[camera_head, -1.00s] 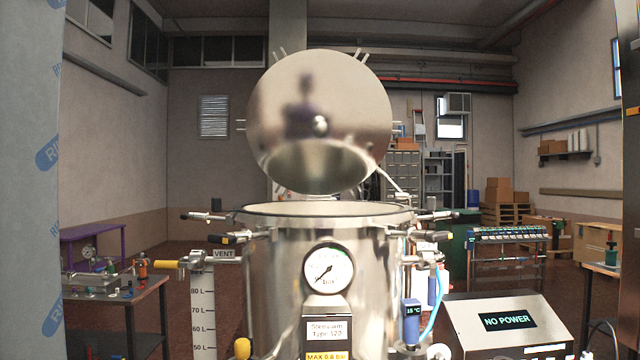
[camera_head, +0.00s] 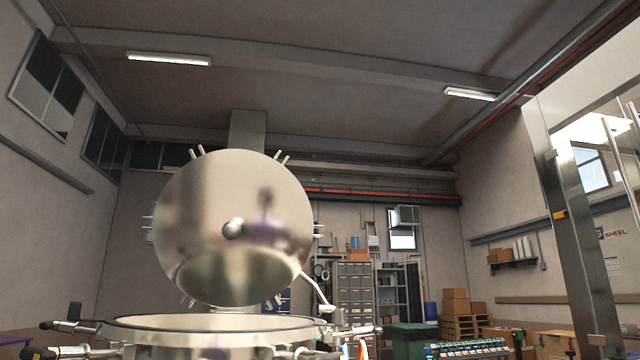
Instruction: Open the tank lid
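The tank lid (camera_head: 235,215) is a round polished metal disc with a knob near its middle. It stands raised and tilted up above the tank, held by a hinge arm at the right. The tank (camera_head: 215,337) shows only its rim and upper edge at the bottom of the picture, and its mouth is open. Clamps with dark handles (camera_head: 62,326) stick out from the rim at the left. Neither of my grippers is in view.
A glass and metal frame (camera_head: 572,235) stands close at the right. Shelves with drawers (camera_head: 355,300), a green bin (camera_head: 414,340) and stacked boxes (camera_head: 456,305) are behind the tank. A rack of small parts (camera_head: 466,347) is at the lower right.

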